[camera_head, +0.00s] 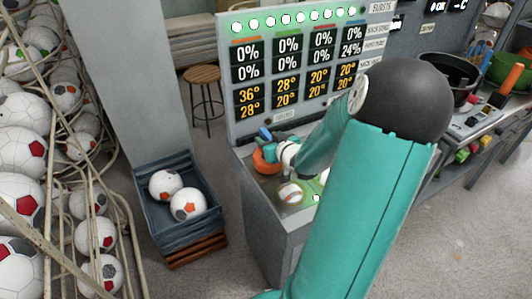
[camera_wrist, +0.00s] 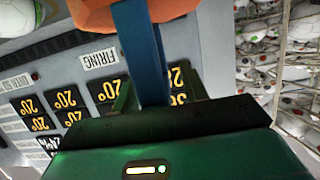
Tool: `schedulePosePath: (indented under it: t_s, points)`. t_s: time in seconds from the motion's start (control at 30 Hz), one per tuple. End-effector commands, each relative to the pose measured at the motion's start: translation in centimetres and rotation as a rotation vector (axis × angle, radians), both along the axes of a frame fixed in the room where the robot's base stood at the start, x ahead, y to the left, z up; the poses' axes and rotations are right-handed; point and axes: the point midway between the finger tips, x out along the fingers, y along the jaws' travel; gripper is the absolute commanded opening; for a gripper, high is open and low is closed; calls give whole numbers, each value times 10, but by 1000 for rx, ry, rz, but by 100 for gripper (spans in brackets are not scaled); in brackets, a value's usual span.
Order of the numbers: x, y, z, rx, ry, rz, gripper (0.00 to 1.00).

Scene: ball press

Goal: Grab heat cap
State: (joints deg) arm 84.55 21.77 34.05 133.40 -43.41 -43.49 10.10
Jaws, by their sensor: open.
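An orange round cap with a blue handle, which looks like the heat cap (camera_head: 264,161), sits at the left end of the grey machine's top. In the wrist view its orange body (camera_wrist: 135,12) fills the top edge. Its blue handle (camera_wrist: 143,55) runs down towards my gripper (camera_wrist: 155,78). My gripper's green fingers stand apart on either side of the handle. Whether they touch it I cannot tell. In the head view my gripper (camera_head: 277,145) is at the cap, and my arm hides part of the machine.
A display panel (camera_head: 235,75) with percentages and temperatures rises behind the machine top. A blue crate (camera_head: 150,222) with two balls stands left. A stool (camera_head: 202,75) is behind. A ball rack fills the far left.

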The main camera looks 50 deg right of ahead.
Motion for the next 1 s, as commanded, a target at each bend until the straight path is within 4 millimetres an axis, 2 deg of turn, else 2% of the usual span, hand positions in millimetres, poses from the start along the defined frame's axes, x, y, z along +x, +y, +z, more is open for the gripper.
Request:
schedulePosePath:
  t_s: [0.27,0.4,0.5,1.0]
  points:
    - [-3,0,0,0,1,0,44]
    - [-3,0,0,0,1,0,16]
    - [-3,0,0,0,1,0,0]
    - [0,0,0,0,1,0,0]
